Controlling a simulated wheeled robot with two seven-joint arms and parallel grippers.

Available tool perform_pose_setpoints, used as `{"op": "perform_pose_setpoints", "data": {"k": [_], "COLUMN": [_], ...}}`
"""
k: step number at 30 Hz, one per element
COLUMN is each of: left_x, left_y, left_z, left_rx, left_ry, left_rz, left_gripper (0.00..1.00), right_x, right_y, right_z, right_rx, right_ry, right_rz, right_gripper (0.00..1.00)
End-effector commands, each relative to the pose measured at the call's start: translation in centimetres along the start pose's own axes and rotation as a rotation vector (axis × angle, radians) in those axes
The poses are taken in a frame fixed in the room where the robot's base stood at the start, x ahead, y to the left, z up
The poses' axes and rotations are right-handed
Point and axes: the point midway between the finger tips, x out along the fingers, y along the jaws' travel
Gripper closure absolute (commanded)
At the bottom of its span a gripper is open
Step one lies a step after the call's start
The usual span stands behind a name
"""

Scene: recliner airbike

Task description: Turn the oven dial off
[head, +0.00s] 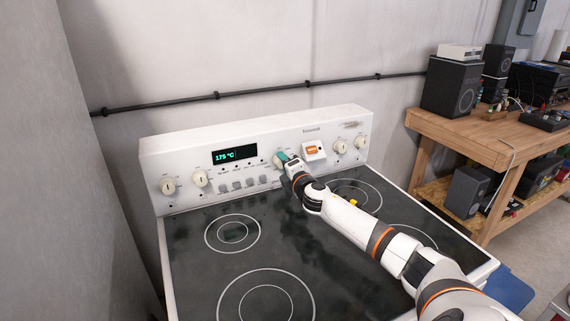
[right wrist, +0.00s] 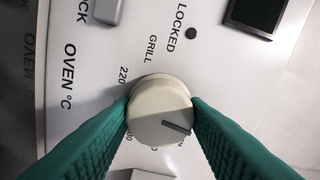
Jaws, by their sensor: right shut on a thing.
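The oven dial (right wrist: 160,112) is a round cream knob with a dark pointer line, on the white panel with "OVEN °C" lettering. In the right wrist view the pointer is at the knob's lower right, and the numbers there are partly hidden. My right gripper (right wrist: 160,115) has its two green fingers on either side of the dial, shut on it. In the head view the right gripper (head: 283,158) is at the middle of the stove's back panel (head: 200,150) and largely covers the dial. The display (head: 234,154) reads 175 °C. My left gripper is not in view.
The black cooktop (head: 270,225) with ring burners lies below my right arm. Other knobs (head: 168,186) sit at both ends of the panel. An orange switch (head: 313,150) is just right of the gripper. A wooden bench (head: 480,135) with speakers stands at the right.

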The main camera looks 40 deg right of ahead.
Motion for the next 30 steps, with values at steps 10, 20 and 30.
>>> {"op": "perform_pose_setpoints", "data": {"k": [10, 20, 30], "left_x": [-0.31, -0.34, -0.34], "left_y": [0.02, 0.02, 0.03], "left_z": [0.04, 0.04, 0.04], "left_rx": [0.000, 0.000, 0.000], "left_ry": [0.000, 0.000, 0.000], "left_rz": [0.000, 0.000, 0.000], "left_gripper": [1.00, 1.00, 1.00], "right_x": [-0.02, -0.03, -0.04], "right_y": [0.09, 0.16, 0.19], "right_z": [0.13, 0.15, 0.15], "right_rx": [-0.162, -0.198, -0.199], "right_ry": [-0.002, -0.002, -0.003], "right_rz": [0.002, 0.002, 0.002], "right_gripper": [0.82, 0.82, 0.49]}}
